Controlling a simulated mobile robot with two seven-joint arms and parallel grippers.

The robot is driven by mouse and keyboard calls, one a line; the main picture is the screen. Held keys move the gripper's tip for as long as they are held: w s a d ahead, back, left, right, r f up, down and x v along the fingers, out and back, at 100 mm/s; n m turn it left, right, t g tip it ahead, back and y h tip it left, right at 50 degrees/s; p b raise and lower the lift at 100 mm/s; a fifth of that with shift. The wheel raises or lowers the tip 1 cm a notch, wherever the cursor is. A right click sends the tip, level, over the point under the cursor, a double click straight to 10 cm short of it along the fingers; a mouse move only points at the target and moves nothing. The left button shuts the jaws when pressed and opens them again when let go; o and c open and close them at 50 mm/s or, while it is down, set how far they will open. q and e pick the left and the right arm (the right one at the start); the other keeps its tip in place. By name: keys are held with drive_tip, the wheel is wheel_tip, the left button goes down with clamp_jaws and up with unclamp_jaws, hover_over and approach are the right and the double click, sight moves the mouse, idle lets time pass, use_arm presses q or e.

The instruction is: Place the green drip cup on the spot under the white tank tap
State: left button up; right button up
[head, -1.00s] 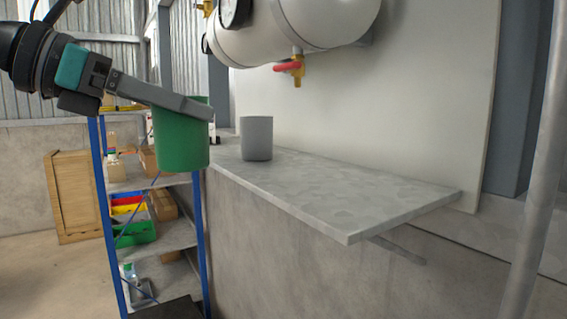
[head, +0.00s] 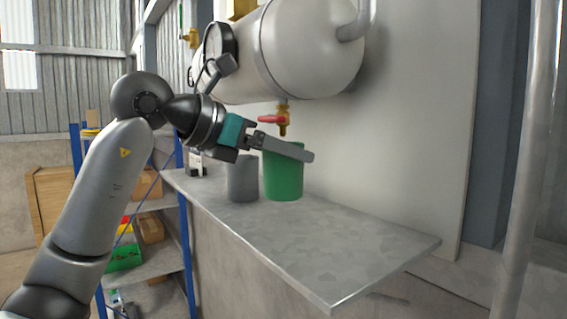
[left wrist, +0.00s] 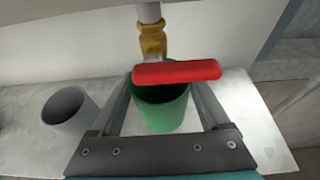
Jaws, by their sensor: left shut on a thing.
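The green drip cup (head: 284,178) is upright at the grey shelf, below the white tank's (head: 300,50) brass tap (head: 283,122) with its red handle (head: 271,119). My left gripper (head: 290,150) is shut on the cup near its rim. In the left wrist view the cup (left wrist: 165,115) sits between the two fingers, and the red handle (left wrist: 177,72) covers part of its mouth. I cannot tell whether the cup's base touches the shelf. The spot under the tap is not visible. My right gripper is not in view.
A grey cup (head: 242,178) stands on the shelf (head: 330,240) just left of the green cup; it also shows in the left wrist view (left wrist: 70,108). The shelf's right part is clear. A vertical pipe (head: 520,170) stands at the right.

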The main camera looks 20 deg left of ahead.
sight(283, 171)
use_arm(q)
drive_tip(key=shift+f, duration=1.8)
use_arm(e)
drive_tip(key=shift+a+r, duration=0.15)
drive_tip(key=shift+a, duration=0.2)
use_arm(q)
drive_tip(key=shift+f, duration=0.15)
drive_tip(key=o, duration=1.3)
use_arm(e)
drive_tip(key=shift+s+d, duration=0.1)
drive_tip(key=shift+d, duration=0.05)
use_arm(q)
drive_tip(key=shift+r, duration=0.3)
drive_tip(key=b+v, duration=0.2)
drive_tip(key=v, duration=1)
drive_tip(key=shift+f, duration=0.1)
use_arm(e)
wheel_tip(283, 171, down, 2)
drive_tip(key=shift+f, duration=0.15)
